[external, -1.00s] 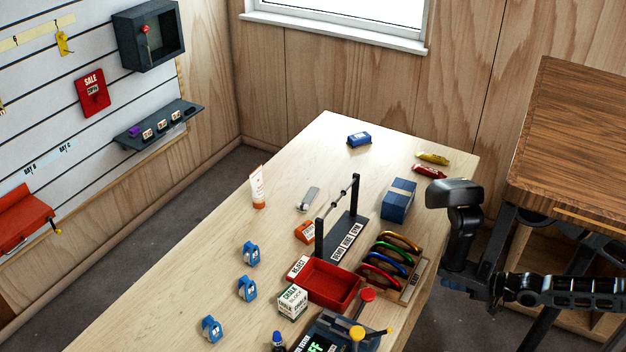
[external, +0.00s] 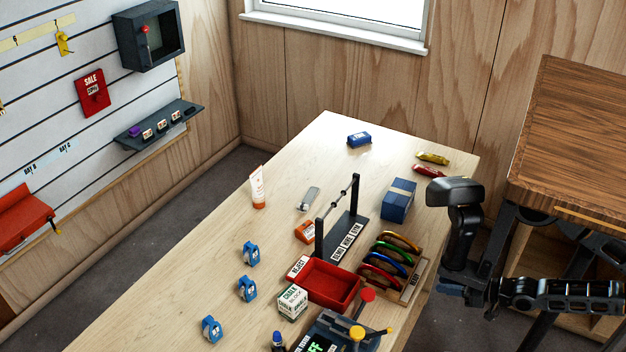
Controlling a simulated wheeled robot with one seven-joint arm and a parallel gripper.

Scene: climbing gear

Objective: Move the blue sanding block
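Two blue blocks lie on the pale wooden table (external: 220,262). A small blue block (external: 359,140) with a pale mark on its side lies alone near the far end. A larger blue block (external: 397,204) with a grey band on top sits near the right edge, beside the black rack. I cannot tell for certain which is the sanding block. My gripper (external: 449,287) is at the end of my black arm, at or just beyond the table's right edge, away from both blocks. Its fingers are dark and small here, so their opening does not show.
A black rack (external: 350,237) with an upright post, a red tray (external: 330,285), coloured carabiners (external: 393,262) and a chalk box (external: 292,302) crowd the near right. Several blue items stand at left. A white tube (external: 257,187) stands upright.

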